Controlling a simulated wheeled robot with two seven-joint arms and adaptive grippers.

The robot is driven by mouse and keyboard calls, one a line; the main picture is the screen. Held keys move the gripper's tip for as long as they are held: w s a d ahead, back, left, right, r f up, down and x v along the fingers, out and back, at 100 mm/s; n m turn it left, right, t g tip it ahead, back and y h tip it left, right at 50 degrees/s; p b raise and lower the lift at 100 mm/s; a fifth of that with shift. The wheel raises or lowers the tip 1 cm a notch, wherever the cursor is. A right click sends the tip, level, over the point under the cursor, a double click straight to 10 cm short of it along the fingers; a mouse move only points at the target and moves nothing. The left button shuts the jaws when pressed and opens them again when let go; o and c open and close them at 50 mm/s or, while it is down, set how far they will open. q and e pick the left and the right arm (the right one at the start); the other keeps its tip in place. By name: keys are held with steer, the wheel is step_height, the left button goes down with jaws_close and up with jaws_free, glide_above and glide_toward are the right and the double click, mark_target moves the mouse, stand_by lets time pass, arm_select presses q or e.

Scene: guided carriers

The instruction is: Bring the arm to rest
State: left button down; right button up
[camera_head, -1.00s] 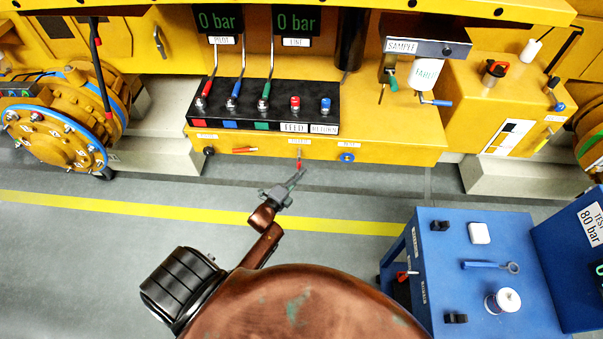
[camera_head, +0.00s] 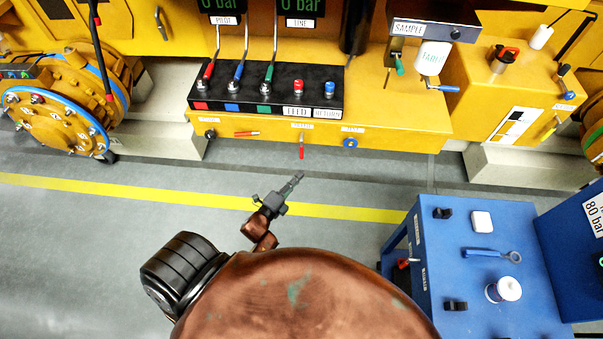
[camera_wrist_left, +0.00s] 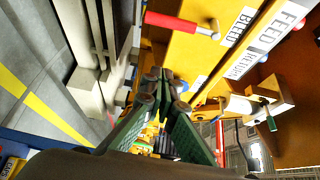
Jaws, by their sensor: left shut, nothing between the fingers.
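My left gripper (camera_head: 295,181) is shut and empty in the head view. It hangs over the grey floor in front of the yellow machine, below and apart from the small red handle (camera_head: 302,150) on its front. In the left wrist view the closed fingers (camera_wrist_left: 162,75) show at the middle. The red bleed handle (camera_wrist_left: 180,22) shows above them, apart from the fingertips. My left arm is folded in close to my body, and part of it is hidden. My right gripper is not in view.
The yellow machine carries a black valve panel (camera_head: 265,92) with several levers. A blue cart (camera_head: 470,225) with a wrench (camera_head: 490,254) and a white spool (camera_head: 503,289) stands at the right. A round flanged unit (camera_head: 55,122) stands at the left. The floor at left is clear.

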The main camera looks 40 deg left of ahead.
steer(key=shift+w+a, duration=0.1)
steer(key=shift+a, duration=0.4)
arm_select(q)
steer(key=s+d+f+n+g+b, duration=0.1)
steer(key=s+f+n+g, duration=0.3)
steer(key=f, duration=0.7)
steer(key=s+f+n+g, duration=0.15)
steer(key=s+f, duration=0.35)
steer(key=f, duration=0.5)
steer(key=s+d+f+n+g+b, duration=0.1)
steer(key=s+f+n+g, duration=0.3)
steer(key=f, duration=0.7)
steer(key=s+f+n+g, duration=0.2)
steer(key=s+f, duration=0.4)
steer(key=s, duration=0.5)
steer(key=s+d+f+n+g+b, duration=0.1)
steer(key=s+f+n+g, duration=0.2)
steer(key=s+f, duration=0.4)
steer(key=s+f+n+g+b, duration=0.1)
steer(key=s+f, duration=0.5)
steer(key=s, duration=0.8)
steer(key=shift+s+d+f+n+g+y, duration=0.2)
steer(key=shift+s+f+n+g+y, duration=0.15)
steer(key=shift+n+g, duration=0.4)
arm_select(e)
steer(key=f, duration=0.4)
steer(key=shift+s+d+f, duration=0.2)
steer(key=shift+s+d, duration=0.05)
arm_select(q)
steer(key=shift+r, duration=0.1)
